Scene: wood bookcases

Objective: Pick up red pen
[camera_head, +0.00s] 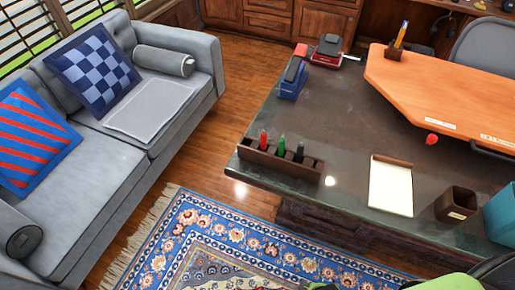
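The red pen (263,139) stands upright in a dark wooden pen holder (272,162) at the near left corner of the desk. It is in the leftmost filled slot, and its lower part is hidden inside the holder. A green pen (281,146) and a black pen (299,153) stand to its right in the same holder. Neither of my grippers is visible in the head view.
The dark glass-topped desk (345,125) also holds a notepad (391,188), a brown cup (456,204), a blue stapler-like item (292,80) and an orange wooden board (440,90). A grey sofa (125,150) stands left. A patterned rug (215,235) lies in front.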

